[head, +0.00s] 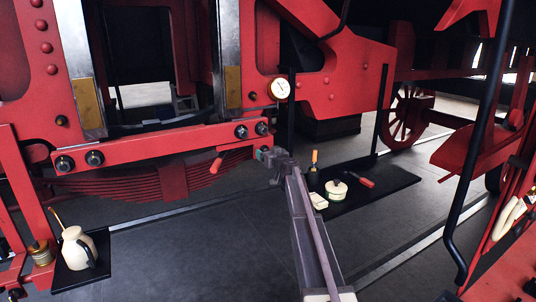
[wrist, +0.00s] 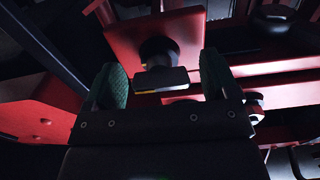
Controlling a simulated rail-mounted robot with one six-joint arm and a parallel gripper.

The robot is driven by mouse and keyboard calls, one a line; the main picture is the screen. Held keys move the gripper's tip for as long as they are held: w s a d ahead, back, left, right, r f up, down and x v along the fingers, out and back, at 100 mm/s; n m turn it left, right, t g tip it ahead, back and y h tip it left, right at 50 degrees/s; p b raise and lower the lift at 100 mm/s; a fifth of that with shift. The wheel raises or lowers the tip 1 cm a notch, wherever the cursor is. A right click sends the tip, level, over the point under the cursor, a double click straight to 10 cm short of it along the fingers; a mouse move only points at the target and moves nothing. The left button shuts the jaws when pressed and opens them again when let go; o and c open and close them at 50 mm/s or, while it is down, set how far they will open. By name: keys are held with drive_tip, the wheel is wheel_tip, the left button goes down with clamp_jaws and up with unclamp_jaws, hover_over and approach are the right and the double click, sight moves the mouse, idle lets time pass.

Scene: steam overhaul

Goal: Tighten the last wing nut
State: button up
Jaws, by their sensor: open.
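A red beam (head: 170,143) runs across the locomotive frame in the head view. Dark round fasteners sit at its left end (head: 94,157) and right end (head: 241,131); their wings are too small to make out. My gripper (head: 266,153) is just below the right end of the beam. In the wrist view my gripper (wrist: 160,82) is open, with a green-padded finger on each side. A dark fastener (wrist: 158,50) with a flat bar-like lower part, probably the wing nut, shows between the fingers against a red plate. I cannot tell whether either finger touches it.
A red-handled lever (head: 217,163) is left of my gripper, above the leaf spring (head: 150,183). A pressure gauge (head: 279,88) is above. A dark mat (head: 390,181) holds a pot (head: 336,190) and small items at right. A cream jug (head: 78,248) stands at lower left.

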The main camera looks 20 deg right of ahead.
drive_tip(key=s+d, duration=0.1)
drive_tip(key=s, duration=0.9)
drive_tip(key=shift+s, duration=0.4)
